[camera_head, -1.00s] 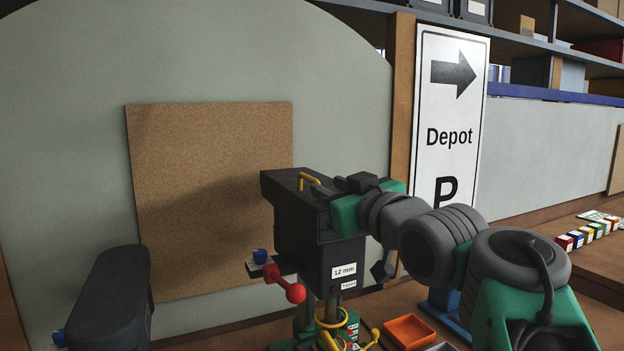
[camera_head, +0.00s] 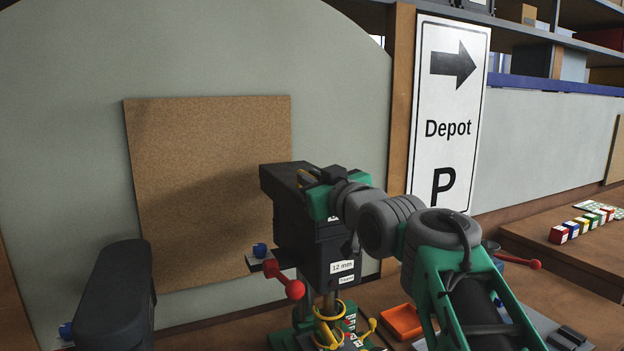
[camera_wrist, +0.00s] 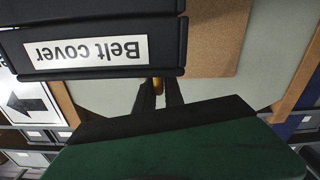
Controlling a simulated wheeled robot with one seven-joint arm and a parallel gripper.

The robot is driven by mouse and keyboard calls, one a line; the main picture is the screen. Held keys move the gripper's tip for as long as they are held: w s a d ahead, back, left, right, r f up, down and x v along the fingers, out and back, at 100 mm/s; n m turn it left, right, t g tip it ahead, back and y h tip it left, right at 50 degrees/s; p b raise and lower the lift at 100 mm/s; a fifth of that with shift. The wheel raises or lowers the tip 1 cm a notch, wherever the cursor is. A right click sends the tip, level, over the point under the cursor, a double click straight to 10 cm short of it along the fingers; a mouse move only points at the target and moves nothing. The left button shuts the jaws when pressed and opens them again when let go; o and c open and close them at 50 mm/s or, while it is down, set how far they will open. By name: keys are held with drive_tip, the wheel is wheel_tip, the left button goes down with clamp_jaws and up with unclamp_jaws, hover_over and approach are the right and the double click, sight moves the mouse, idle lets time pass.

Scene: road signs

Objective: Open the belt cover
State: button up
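The dark belt cover (camera_head: 277,181) is the top of a bench drill at the middle of the head view, and it looks closed. Its label reads "Belt cover" upside down in the wrist view, where the cover (camera_wrist: 185,50) fills the upper left. A yellow handle (camera_head: 304,177) sits on the cover. My gripper (camera_head: 309,175) is at this handle. In the wrist view the dark fingers of my gripper (camera_wrist: 158,90) stand on either side of the yellow handle (camera_wrist: 158,86), with a narrow gap between them. Contact with the handle is not clear.
A dark rounded object (camera_head: 113,297) stands at lower left. A Depot sign (camera_head: 448,115) stands behind.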

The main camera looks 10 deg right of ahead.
clamp_jaws()
idle(0.8)
drive_tip(key=shift+d+r, duration=0.1)
